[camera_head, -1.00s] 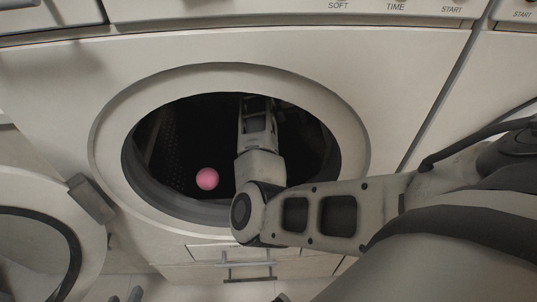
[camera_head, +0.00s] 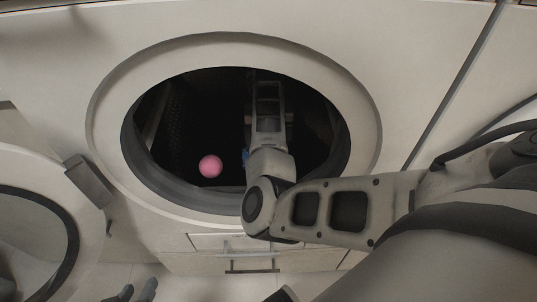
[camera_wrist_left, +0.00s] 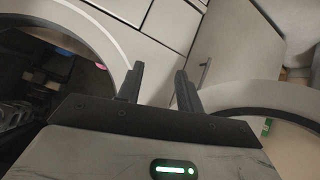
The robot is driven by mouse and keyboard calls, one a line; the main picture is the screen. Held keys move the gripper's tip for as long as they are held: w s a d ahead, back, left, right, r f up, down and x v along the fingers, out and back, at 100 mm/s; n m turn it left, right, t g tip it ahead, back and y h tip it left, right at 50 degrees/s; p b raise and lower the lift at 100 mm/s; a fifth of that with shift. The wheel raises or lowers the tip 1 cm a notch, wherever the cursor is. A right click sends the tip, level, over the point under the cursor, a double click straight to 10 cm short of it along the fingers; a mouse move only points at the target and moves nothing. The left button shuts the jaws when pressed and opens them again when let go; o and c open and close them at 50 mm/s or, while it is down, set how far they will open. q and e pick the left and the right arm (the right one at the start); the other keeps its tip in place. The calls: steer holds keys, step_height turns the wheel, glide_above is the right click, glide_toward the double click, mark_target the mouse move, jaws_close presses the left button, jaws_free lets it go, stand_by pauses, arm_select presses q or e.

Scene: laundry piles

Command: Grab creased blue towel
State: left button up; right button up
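In the head view, a small blue patch (camera_head: 245,156) shows inside the dark drum, just left of my right gripper; it may be part of the blue towel, but most is hidden. My right gripper (camera_head: 268,88) reaches through the round opening into the drum; its fingertips are lost in the dark, so I cannot tell its state or whether it touches cloth. My left gripper (camera_head: 138,292) shows as two dark fingertips at the bottom edge. In the left wrist view its fingers (camera_wrist_left: 158,84) are apart, with nothing between them.
A pink ball (camera_head: 210,166) is in the drum, left of my right gripper. The washer's pale rim (camera_head: 105,130) surrounds the opening closely. The open round door (camera_head: 88,188) is at the left. A drawer with a handle (camera_head: 252,254) is below the opening.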

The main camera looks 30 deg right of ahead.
steer(key=c, duration=1.5)
steer(key=shift+o, duration=0.2)
steer(key=shift+r, duration=0.2)
